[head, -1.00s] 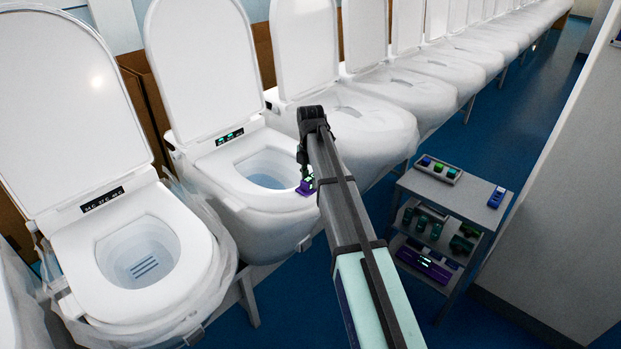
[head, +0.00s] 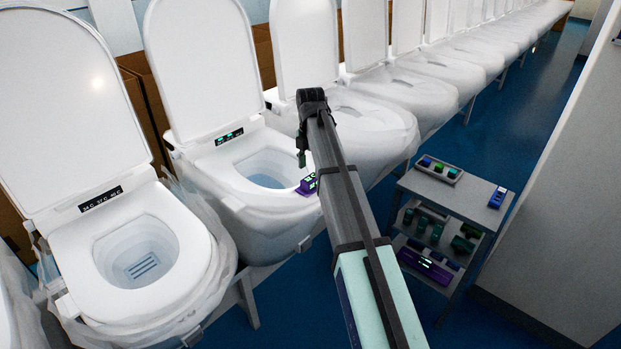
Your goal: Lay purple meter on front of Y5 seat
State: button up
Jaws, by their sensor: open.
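The purple meter (head: 308,185) lies on the front right part of the seat of the second toilet from the left (head: 262,182). Its small display glows green and white. My gripper (head: 303,158) is open and points down just above the meter, apart from it. My arm hides part of the meter's right side. I cannot read a Y5 label on this toilet. Its lid is up and its display panel (head: 229,137) is lit.
Another open toilet (head: 140,255) with plastic wrap stands at the left. A row of wrapped toilets (head: 370,118) runs to the back right. A grey shelf cart (head: 455,192) at the right holds a blue meter (head: 497,197) and several small devices. The blue floor between is clear.

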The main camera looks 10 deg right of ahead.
aim_at(310, 178)
notch_tip(310, 178, up, 7)
jog(key=b, duration=0.1)
jog(key=shift+r, duration=0.15)
dwell(1.4)
